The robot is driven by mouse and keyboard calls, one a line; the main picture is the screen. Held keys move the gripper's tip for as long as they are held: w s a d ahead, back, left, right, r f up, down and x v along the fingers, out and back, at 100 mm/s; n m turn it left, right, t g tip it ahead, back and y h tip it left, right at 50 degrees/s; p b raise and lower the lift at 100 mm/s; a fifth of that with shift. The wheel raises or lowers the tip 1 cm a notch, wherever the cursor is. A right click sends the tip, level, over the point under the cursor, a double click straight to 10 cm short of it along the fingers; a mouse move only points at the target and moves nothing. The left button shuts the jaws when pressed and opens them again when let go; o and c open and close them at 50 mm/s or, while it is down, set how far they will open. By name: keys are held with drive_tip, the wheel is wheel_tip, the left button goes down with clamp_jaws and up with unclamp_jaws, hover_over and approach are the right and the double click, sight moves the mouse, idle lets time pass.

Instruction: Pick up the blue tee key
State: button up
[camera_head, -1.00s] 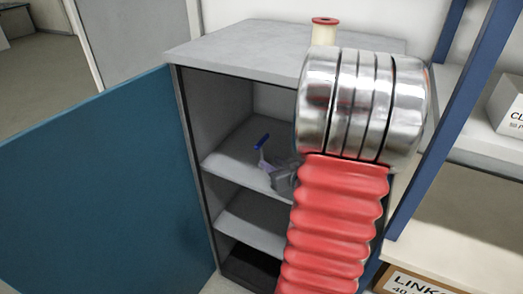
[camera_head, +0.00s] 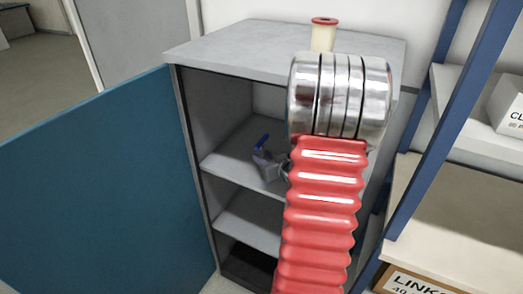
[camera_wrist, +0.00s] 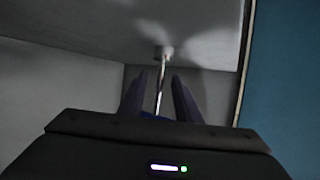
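The blue tee key (camera_head: 263,141) stands on the upper inner shelf of the open cabinet (camera_head: 285,65). In the wrist view its thin metal shaft (camera_wrist: 160,83) runs to a small round base on the shelf surface. Its blue handle (camera_wrist: 153,117) shows low between my fingers, partly hidden by my gripper body. My gripper (camera_wrist: 159,85) is open, with one finger on each side of the shaft and visible gaps beside it. In the head view my gripper (camera_head: 268,160) is at the key, partly hidden by my red arm sleeve.
The blue cabinet door (camera_head: 95,190) is swung open to the left. A spool with red ends (camera_head: 323,35) stands on the cabinet top. Blue rack posts (camera_head: 450,120) and shelves with boxes stand at the right. The cabinet side walls and the shelf board above bound the compartment.

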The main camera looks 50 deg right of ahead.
drive_tip(key=shift+x, duration=1)
drive_tip(key=shift+c, duration=0.6)
clamp_jaws()
